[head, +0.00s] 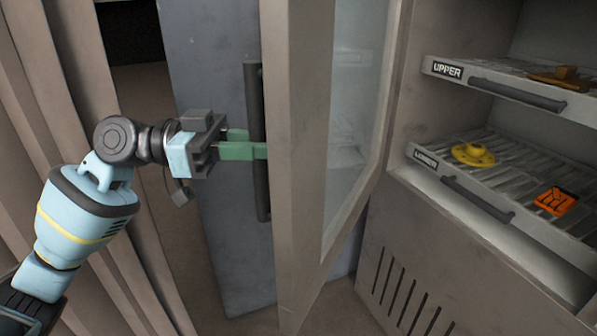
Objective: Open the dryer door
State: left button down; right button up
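The dryer door (293,200) stands swung open towards me, seen nearly edge-on, with a glass pane (352,110) in its frame. Its dark upright handle (256,95) is on the left, outer side of the door. My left gripper (257,144) is at the handle's middle, with one green finger in front of the bar and the other passing behind it. It looks shut on the handle, though the far fingertip is hidden. My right gripper is not in view.
Inside the open dryer are an upper rack (455,72) and a lower rack (425,157). A yellow part (473,154) and an orange part (556,200) lie on the lower rack. A grey-blue panel (215,90) stands behind the handle.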

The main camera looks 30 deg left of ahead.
pick_arm(q)
jog(key=shift+w+a+r+b, duration=0.15)
jog(key=shift+a+b, duration=0.15)
jog(key=shift+a, duration=0.7)
jog(key=shift+w+a+f+b, duration=0.15)
jog(key=shift+a+b, duration=0.15)
jog(key=shift+a, duration=0.7)
jog(key=shift+r, duration=0.1)
jog(key=c, duration=1.3)
grip_release()
jog(key=shift+w+d, duration=0.1)
jog(key=shift+o, duration=0.2)
jog(key=s+d+r, duration=0.2)
jog(key=s+d, duration=0.2)
jog(key=s, duration=0.3)
jog(key=s+d+r, duration=0.3)
jog(key=s+d, duration=0.1)
jog(key=s, duration=0.2)
jog(key=shift+s+d+b, duration=0.15)
jog(key=shift+s+b, duration=0.2)
jog(key=shift+s, duration=0.05)
